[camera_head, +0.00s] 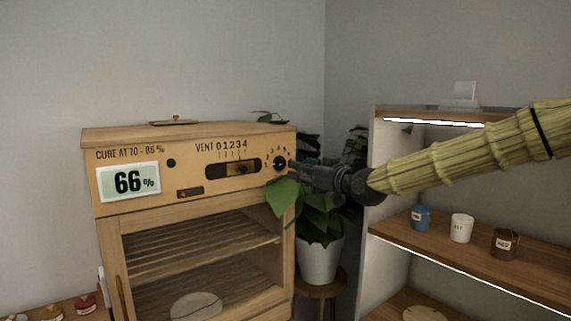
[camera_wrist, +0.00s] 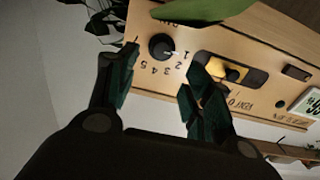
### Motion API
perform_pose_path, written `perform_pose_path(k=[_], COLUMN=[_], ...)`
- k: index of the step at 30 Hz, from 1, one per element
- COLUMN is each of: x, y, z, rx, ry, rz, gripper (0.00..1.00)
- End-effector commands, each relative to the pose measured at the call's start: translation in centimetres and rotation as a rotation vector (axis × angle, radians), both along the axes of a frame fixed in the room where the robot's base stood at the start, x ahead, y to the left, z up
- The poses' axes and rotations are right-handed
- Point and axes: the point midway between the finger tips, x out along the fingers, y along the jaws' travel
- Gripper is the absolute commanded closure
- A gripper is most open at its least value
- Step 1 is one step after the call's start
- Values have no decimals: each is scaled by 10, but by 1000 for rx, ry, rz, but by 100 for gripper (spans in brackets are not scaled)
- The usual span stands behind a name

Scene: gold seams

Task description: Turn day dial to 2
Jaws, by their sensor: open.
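The day dial is a small black round knob (camera_head: 279,163) at the right end of the wooden cabinet's front panel, with numbers printed around it. In the wrist view the dial (camera_wrist: 161,46) shows whole, with 1 to 5 around one side. Its small white mark appears to point near the 1. My gripper (camera_head: 293,164) is just right of the dial in the head view. In the wrist view my gripper (camera_wrist: 163,57) is open, its dark green fingers on either side of the dial with nothing between them touching it that I can see.
The vent slider (camera_head: 240,168) sits left of the dial, and a display (camera_head: 129,181) reads 66%. A potted plant (camera_head: 319,258) stands right of the cabinet, its leaves close below my gripper.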

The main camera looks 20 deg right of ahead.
Motion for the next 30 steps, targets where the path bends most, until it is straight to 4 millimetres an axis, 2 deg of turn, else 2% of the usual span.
perform_pose_path(k=[21,30], x=[73,85], y=[27,31], z=[0,0], rx=[-1,1], ry=[2,1], rz=[1,1], gripper=[50,50])
